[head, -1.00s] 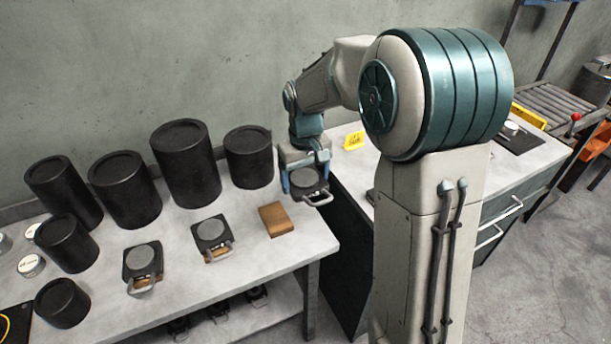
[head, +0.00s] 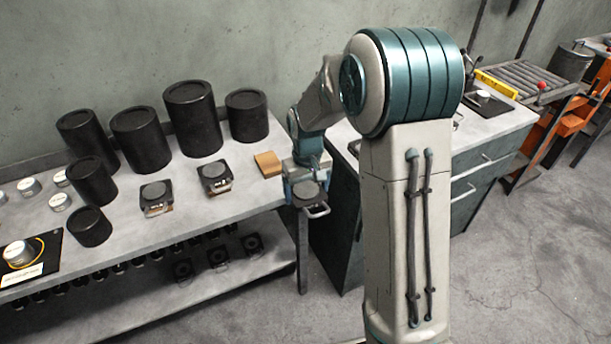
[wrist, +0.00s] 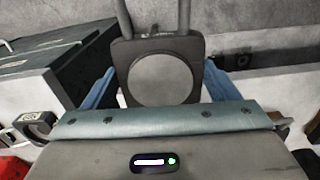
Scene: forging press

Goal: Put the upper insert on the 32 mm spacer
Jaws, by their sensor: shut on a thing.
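My gripper (head: 306,186) is shut on an insert (head: 309,196), a dark square plate with a round grey face and a metal loop handle. It is held in the air off the table's right end. In the wrist view, the insert (wrist: 161,79) lies between blue fingers with its handle pointing up the picture. A silver spacer (head: 18,254) stands on a black mat with a yellow ring and a white label at the left. Several similar silver cylinders (head: 29,187) stand behind it. Their markings are too small to read, so I cannot tell which is 32 mm.
Two similar inserts (head: 156,196) (head: 214,175) rest on the table (head: 178,222), with a wooden block (head: 268,163) to their right. Several black cylinders (head: 192,119) stand along the back. More dark parts lie on the lower shelf. A cabinet (head: 333,210) stands close right of my gripper.

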